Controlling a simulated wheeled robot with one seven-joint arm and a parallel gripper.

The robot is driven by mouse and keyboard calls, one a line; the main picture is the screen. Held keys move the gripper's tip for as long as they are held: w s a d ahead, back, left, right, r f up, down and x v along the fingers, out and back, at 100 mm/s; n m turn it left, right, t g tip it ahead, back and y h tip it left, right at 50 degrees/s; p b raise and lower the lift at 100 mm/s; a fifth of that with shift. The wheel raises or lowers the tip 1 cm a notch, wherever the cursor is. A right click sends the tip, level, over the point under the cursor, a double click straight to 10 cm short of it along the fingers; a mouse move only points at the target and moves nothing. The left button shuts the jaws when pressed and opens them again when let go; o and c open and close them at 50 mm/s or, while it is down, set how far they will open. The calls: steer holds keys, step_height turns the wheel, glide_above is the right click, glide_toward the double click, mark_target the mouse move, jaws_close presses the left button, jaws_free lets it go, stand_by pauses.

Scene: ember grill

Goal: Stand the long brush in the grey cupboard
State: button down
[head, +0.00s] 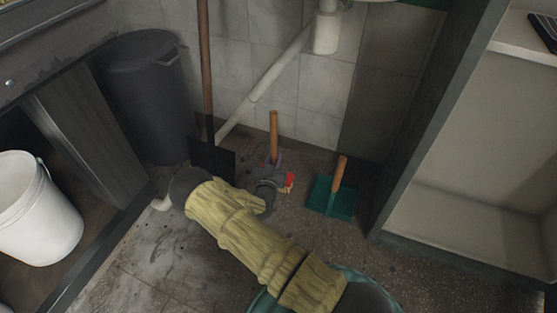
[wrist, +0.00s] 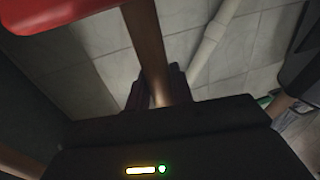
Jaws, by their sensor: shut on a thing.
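The long brush has a wooden handle (head: 273,132) standing roughly upright and a red head (head: 290,179) with pale bristles low near the floor. My gripper (head: 273,166) is shut around the handle above the head; whether the bristles touch the floor I cannot tell. In the wrist view the handle (wrist: 146,40) runs between the dark fingers (wrist: 156,88), and the red head (wrist: 60,12) fills the top left. The grey cupboard (head: 440,125) stands open at the right, with a pale interior and a shelf; its lower space looks empty where visible.
A green dustpan (head: 322,199) with a wooden handle lies between brush and cupboard. A long-handled shovel (head: 206,75) leans at the wall beside a dark bin (head: 140,95). A white bucket (head: 35,215) is at left. A white pipe (head: 275,75) runs along the wall.

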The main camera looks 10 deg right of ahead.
mark_target(274, 117)
steer(key=s+r+n+y+p, duration=0.1)
steer(key=r+y+p, duration=0.1)
steer(key=r+p, duration=0.4)
steer(key=s+r+n+t+y+p, duration=0.1)
steer(key=s+r+n+y+p, duration=0.1)
steer(key=r+p, duration=0.5)
steer(key=s+r+n+y+p, duration=0.1)
steer(key=s+r+y+p, duration=0.1)
steer(key=r+p, duration=0.5)
steer(key=shift+d+n+t+y, duration=0.1)
steer(key=shift+n+t+y, duration=0.2)
steer(key=shift+y, duration=0.2)
steer(key=shift+s+r+y+p, duration=0.35)
steer(key=shift+r+p, duration=0.15)
steer(key=shift+p, duration=0.1)
steer(key=shift+s+f, duration=0.1)
